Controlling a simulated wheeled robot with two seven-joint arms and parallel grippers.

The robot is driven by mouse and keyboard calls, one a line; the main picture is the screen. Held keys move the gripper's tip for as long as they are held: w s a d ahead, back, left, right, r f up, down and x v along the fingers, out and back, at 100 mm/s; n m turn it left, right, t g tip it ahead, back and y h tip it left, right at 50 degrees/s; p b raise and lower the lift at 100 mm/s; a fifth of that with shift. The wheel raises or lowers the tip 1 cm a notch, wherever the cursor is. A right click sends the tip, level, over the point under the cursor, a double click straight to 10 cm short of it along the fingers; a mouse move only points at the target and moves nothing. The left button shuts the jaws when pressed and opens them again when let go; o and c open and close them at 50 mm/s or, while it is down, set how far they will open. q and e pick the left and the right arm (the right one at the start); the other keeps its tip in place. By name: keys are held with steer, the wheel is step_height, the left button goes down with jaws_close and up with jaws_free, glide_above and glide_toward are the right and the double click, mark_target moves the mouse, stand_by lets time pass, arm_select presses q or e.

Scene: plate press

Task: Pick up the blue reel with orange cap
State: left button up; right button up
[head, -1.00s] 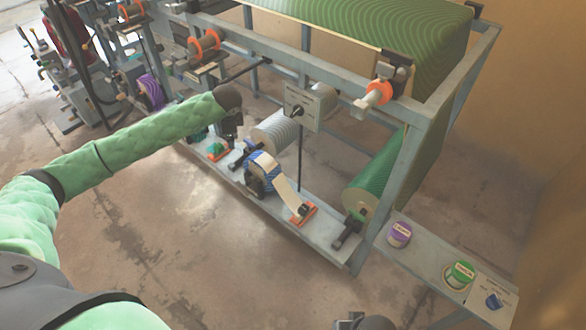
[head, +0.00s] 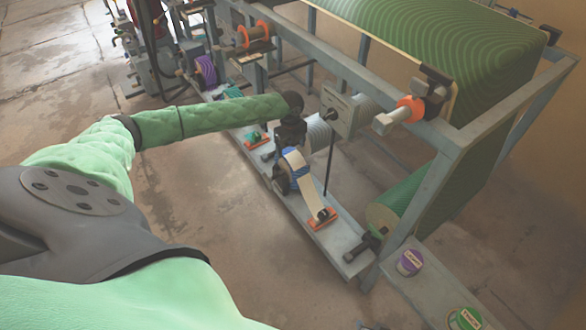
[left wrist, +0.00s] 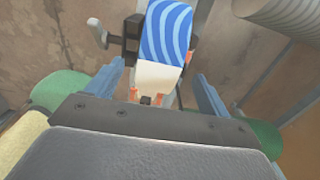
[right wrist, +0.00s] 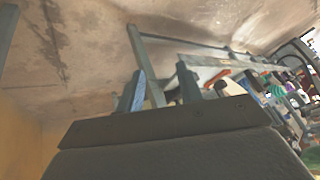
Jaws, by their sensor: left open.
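The blue-and-white striped reel (head: 283,176) sits on a dark holder on the grey lower shelf. A cream strip (head: 308,198) runs from it to an orange-edged piece (head: 323,219). In the left wrist view the reel (left wrist: 168,38) is straight ahead, beyond the fingertips. My right gripper (right wrist: 160,72) is open and empty, pointed at the floor and frame, away from the reel.
A grey metal frame (head: 440,190) with a green patterned roll (head: 395,207) stands to the right. A purple reel (head: 206,70) is farther left. The floor in front is clear.

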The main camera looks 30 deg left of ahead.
mark_target(292, 160)
arm_select(q)
step_height(292, 160, down, 2)
steer(key=shift+s+f, duration=0.1)
steer(key=shift+f, duration=0.05)
steer(key=shift+d+f+p, duration=0.2)
steer(key=shift+f+p, duration=0.15)
steer(key=shift+f, duration=2.3)
jaws_close()
arm_select(e)
step_height(292, 160, up, 3)
steer(key=shift+s, duration=0.15)
